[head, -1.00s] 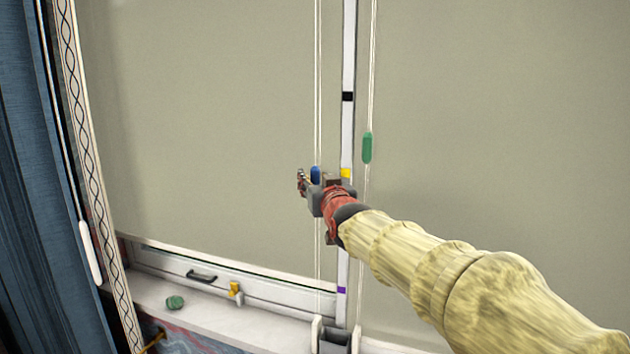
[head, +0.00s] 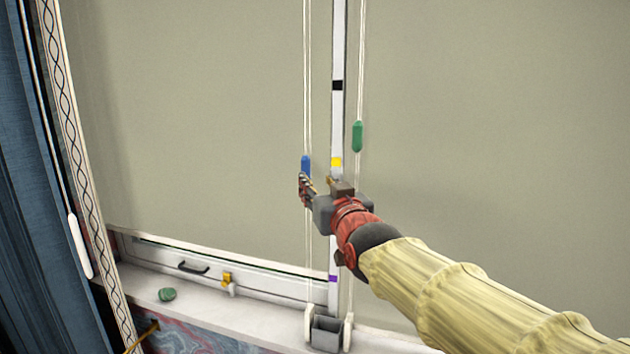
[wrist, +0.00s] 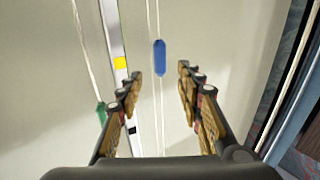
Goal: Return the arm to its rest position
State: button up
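My gripper (head: 308,188) is open and empty in front of the window blinds, with my arm reaching in from the lower right. In the wrist view its two fingers (wrist: 160,72) stand apart. A blue cord pull (head: 305,165) hangs on the left blind's cord, just above the fingertips in the head view. In the wrist view the blue pull (wrist: 160,58) shows between and beyond the fingertips, with a visible gap to each finger.
A green cord pull (head: 357,136) hangs right of the white post with its yellow mark (head: 336,162). A blue curtain (head: 25,200) hangs at left.

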jog(key=shift+s+f, duration=0.1)
jog(key=shift+s, duration=0.05)
jog(key=s+d+f+g, duration=0.1)
jog(key=s+f+g, duration=0.15)
jog(key=f, duration=0.45)
jog(key=s+d+f+g+h, duration=0.1)
jog(key=s+f+g, duration=0.1)
jog(key=s+f, duration=0.3)
jog(key=s+d+f+g, duration=0.1)
jog(key=s+f+g, duration=0.2)
jog(key=f, duration=0.5)
jog(key=s+d+f+m+g+h, duration=0.1)
jog(key=s+d+f, duration=0.4)
jog(key=s, duration=0.7)
jog(key=s+d+f+m+g+h, duration=0.1)
jog(key=s+d+f+g, duration=0.2)
jog(key=s, duration=0.9)
jog(key=shift+s+d+f, duration=0.4)
jog(key=shift+d+f, duration=0.5)
jog(key=shift+d, duration=0.2)
jog(key=shift+g, duration=0.25)
jog(key=shift+c, duration=0.8)
